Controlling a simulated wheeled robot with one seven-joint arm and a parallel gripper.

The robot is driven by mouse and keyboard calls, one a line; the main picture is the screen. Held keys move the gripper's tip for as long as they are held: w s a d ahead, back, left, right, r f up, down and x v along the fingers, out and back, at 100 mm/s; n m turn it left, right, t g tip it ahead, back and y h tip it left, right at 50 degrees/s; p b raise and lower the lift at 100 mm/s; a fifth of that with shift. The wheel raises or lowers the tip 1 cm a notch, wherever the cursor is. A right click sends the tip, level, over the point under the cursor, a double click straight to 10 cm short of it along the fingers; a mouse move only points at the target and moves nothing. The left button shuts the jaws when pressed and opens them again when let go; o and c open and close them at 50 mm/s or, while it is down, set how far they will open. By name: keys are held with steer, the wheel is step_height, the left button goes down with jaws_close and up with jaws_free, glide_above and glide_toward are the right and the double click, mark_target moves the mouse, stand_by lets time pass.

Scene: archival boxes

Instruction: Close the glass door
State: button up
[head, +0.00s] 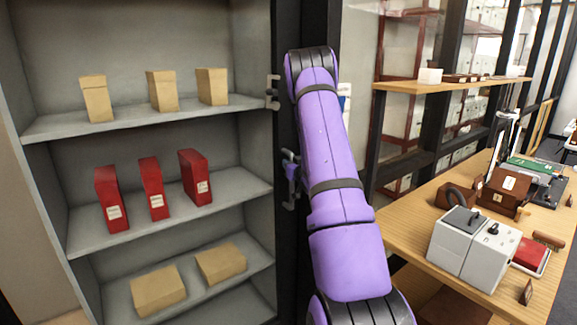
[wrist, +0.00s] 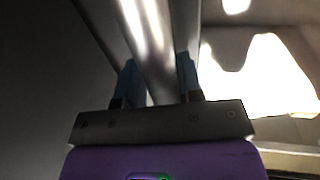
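The cabinet (head: 250,135) is open toward me in the head view, its shelves uncovered. A dark upright panel (head: 286,35) stands at its right edge, seen nearly edge-on; it may be the glass door, but no glass pane is clear on it. Pale metal fittings (head: 272,92) sit along this edge, and a handle-like bar (head: 290,196) is lower down. My arm covers much of the area to the right. In the wrist view, my gripper (wrist: 157,82) has two blue fingertips apart on either side of a shiny grey bar (wrist: 153,40). I cannot tell whether they press on it.
Tan boxes (head: 163,91) stand on the top shelf, red boxes (head: 152,188) on the middle one and tan boxes (head: 158,290) on the bottom one. At right, a wooden table (head: 400,217) holds a grey device (head: 473,246) and other items, close to my arm.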

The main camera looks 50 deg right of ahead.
steer(key=shift+o, duration=1)
steer(key=shift+d, duration=0.15)
steer(key=v, duration=1.1)
steer(key=shift+w+r, duration=0.1)
steer(key=shift+w, duration=0.05)
